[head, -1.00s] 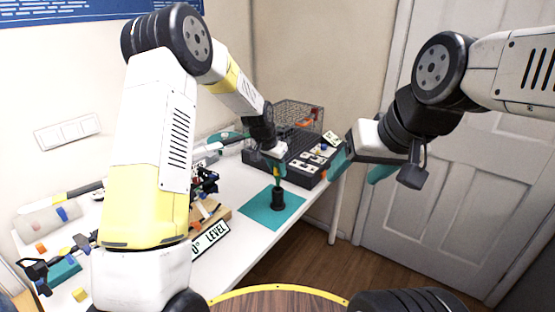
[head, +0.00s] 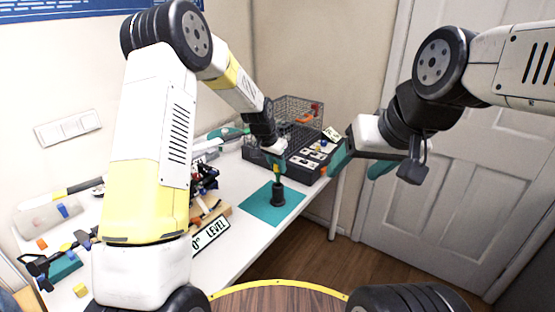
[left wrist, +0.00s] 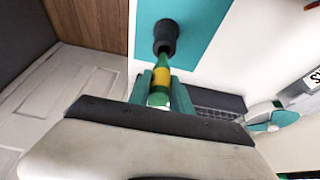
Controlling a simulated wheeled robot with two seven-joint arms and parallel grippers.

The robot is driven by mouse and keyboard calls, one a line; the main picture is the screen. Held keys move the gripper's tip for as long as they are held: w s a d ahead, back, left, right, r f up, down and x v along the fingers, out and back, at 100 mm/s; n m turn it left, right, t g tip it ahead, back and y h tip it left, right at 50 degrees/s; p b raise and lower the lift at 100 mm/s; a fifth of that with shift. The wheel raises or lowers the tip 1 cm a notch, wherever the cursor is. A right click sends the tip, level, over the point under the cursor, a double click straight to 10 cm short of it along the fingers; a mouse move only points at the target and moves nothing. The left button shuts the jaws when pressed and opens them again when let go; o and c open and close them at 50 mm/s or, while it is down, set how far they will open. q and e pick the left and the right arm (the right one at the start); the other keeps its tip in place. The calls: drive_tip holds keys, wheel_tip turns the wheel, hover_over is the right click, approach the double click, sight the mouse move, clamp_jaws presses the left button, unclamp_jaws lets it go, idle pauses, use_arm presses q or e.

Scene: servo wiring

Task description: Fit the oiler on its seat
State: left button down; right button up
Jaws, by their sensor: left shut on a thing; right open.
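The oiler (left wrist: 161,77), a slim green and yellow bottle, is held between the teal fingers of my left gripper (left wrist: 160,92). In the head view my left gripper (head: 277,172) is shut on it directly above the black round seat (head: 277,196). The seat (left wrist: 165,34) stands upright on a teal mat (head: 258,206). In the left wrist view the oiler's narrow green end meets the seat's opening; how deep it sits inside is hidden. My right gripper (head: 355,163) is open and empty, up in the air to the right.
A dark tray with cards (head: 302,158) and a wire basket (head: 298,112) stand behind the mat. A level sign (head: 211,234), a wooden block and small tools lie left of it. The mat lies near the table's front edge, with bare mat around the seat.

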sight(276, 174)
use_arm(q)
drive_tip(key=shift+f, duration=2.5)
idle(0.5)
drive_tip(key=c, duration=1.1)
unclamp_jaws()
